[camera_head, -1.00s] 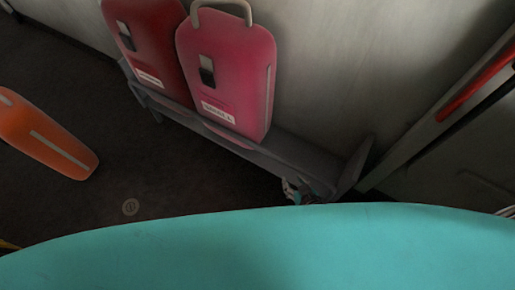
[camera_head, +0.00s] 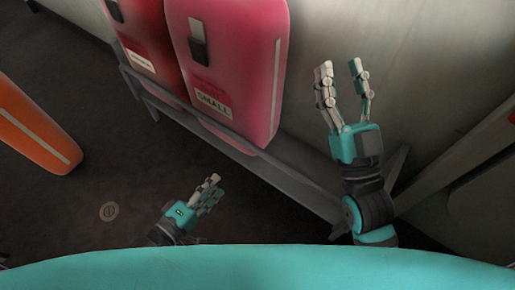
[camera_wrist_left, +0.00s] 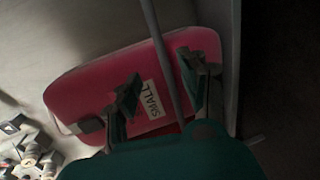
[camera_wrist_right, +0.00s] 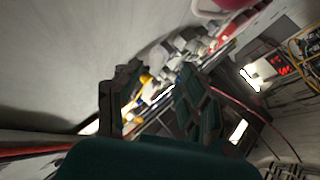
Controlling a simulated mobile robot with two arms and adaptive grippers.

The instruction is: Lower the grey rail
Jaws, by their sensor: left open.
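A grey rail (camera_head: 290,184) runs low along the front of the rack, across the foot of the pink case (camera_head: 240,60). In the left wrist view a thin grey bar (camera_wrist_left: 162,48), apparently this rail, crosses the pink case (camera_wrist_left: 80,95) and passes between the fingers in the picture; how far away it is, I cannot tell. My left gripper (camera_head: 211,190) is open and empty in front of the rack, below the pink case. My right gripper (camera_head: 342,80) is open and empty, raised before the pale wall, right of the pink case.
A red case (camera_head: 142,35) stands left of the pink one. An orange case (camera_head: 35,125) is at the far left, with dark floor (camera_head: 120,165) between. A grey beam (camera_head: 460,155) slants at the right. My teal body hides the bottom edge.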

